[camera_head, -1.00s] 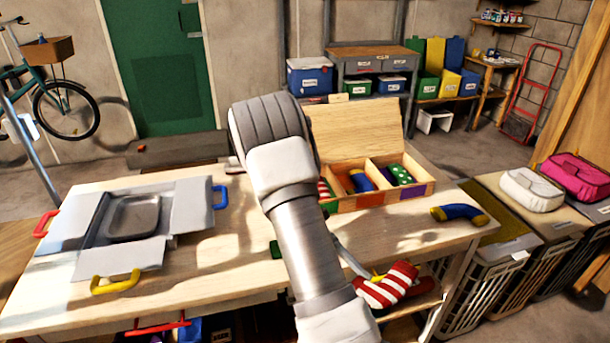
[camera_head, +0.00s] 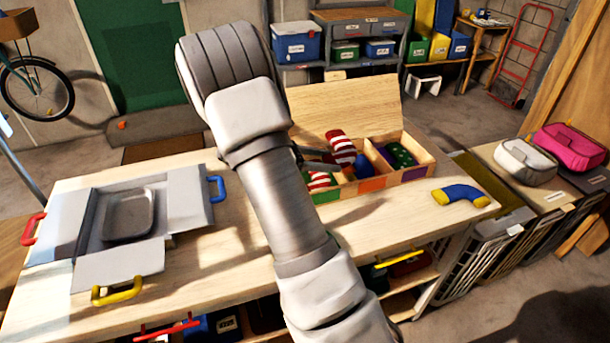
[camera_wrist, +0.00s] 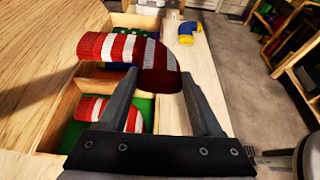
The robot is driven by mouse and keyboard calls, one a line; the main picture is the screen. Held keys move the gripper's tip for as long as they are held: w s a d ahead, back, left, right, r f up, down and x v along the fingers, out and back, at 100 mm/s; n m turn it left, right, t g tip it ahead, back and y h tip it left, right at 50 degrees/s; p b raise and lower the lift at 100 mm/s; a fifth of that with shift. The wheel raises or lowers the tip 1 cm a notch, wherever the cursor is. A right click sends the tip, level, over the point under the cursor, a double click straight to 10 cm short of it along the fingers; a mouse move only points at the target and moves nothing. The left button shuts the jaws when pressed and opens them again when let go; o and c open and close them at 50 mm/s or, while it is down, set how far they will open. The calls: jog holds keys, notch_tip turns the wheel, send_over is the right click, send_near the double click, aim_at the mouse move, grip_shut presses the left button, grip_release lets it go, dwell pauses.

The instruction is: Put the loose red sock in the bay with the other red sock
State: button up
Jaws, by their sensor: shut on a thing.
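The loose red-and-white striped sock (camera_head: 342,148) is in my gripper (camera_wrist: 159,78), whose two fingers are shut on one end of it. In the wrist view this sock (camera_wrist: 122,48) sticks out to the left, held above the wooden divided box (camera_head: 420,172). In the head view it appears over the middle bay, to the right of the left bay. The other red striped sock (camera_head: 320,180) lies in the left bay; it also shows in the wrist view (camera_wrist: 96,110), below the held sock. My arm hides most of the gripper in the head view.
A blue sock (camera_head: 362,165) lies in the middle bay and a green spotted one (camera_head: 398,155) in the right bay. The box lid (camera_head: 345,100) stands open behind. A blue-and-yellow sock (camera_head: 460,195) lies on the table to the right. A grey tray (camera_head: 130,215) is at left.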

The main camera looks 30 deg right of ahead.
jog(key=w+a+f, duration=0.2)
jog(key=w, duration=0.1)
jog(key=w+a+f, duration=0.1)
jog(key=w, duration=0.1)
jog(key=shift+f, duration=2.25)
jog(key=shift+f+b, duration=0.5)
jog(key=shift+f, duration=0.15)
jog(key=o, duration=1.3)
jog(key=shift+o, duration=0.2)
jog(key=shift+r, duration=0.15)
